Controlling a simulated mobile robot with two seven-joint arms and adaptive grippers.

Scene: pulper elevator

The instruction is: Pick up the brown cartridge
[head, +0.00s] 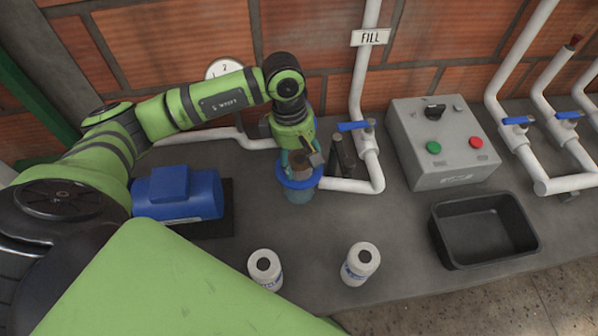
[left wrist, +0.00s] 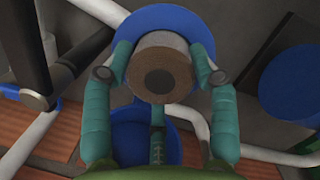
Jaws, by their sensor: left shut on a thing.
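The brown cartridge (left wrist: 160,71) shows end-on in the left wrist view, a pale cylinder with a brown end. My left gripper (left wrist: 158,75) has its two teal fingers on either side of the cartridge and is shut on it. In the head view my left gripper (head: 303,160) points down over a blue-rimmed housing (head: 299,182), and little of the cartridge shows there. The cartridge is at the mouth of the housing; I cannot tell how deep it sits. My right gripper is not in view.
A blue pump motor (head: 178,194) stands to the left. A black lever stands close to the gripper's right, beside white pipes (head: 345,185). A grey control box (head: 440,145) and an empty black tray (head: 483,232) are at the right.

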